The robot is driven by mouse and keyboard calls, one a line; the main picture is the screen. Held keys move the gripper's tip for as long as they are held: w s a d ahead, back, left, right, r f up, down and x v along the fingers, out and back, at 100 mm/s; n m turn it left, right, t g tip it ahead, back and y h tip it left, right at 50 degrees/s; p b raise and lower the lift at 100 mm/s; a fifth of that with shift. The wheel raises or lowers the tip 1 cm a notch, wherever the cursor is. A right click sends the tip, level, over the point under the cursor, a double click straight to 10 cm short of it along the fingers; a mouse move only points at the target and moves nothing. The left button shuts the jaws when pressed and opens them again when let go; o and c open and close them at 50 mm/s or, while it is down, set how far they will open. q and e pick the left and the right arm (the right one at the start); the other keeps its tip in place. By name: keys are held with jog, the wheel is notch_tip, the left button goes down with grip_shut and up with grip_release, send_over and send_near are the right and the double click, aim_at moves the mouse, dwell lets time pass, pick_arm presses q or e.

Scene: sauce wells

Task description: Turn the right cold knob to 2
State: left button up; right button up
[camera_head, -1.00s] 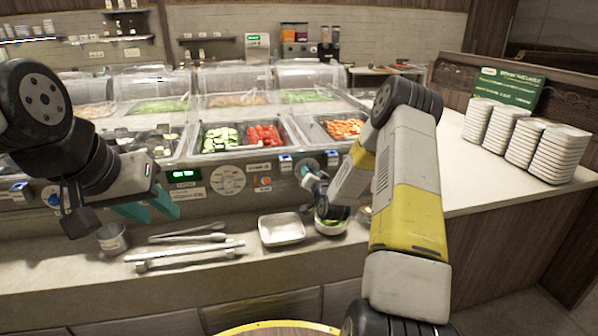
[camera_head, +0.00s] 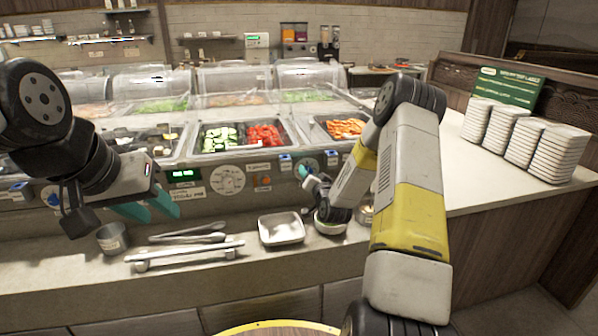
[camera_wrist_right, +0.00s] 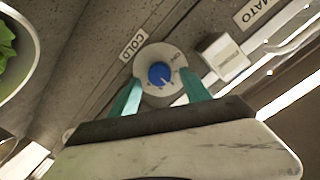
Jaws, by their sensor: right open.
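The right cold knob is a blue knob (camera_wrist_right: 160,74) on a round white dial plate, beside a "COLD" label (camera_wrist_right: 134,44), in the right wrist view. Its pointer and the dial marks are too small to read surely. My right gripper (camera_wrist_right: 163,92) is open, with one teal finger on each side of the knob; I cannot tell whether they touch it. In the head view my right gripper (camera_head: 303,172) is at the counter's front panel, and my wrist partly hides this spot. My left gripper (camera_head: 150,210) is open and empty in front of the panel at left.
A white tray (camera_head: 281,229), a metal cup (camera_head: 112,238) and tongs (camera_head: 187,237) are on the lower ledge. A bowl (camera_head: 328,229) sits below my right wrist. A large dial (camera_head: 228,180) is left of my right gripper. Plate stacks (camera_head: 558,155) stand at right.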

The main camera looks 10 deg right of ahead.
jog(key=s, duration=0.6)
jog(key=shift+s+r, duration=0.15)
jog(key=shift+r, duration=0.15)
jog(key=shift+d, duration=0.1)
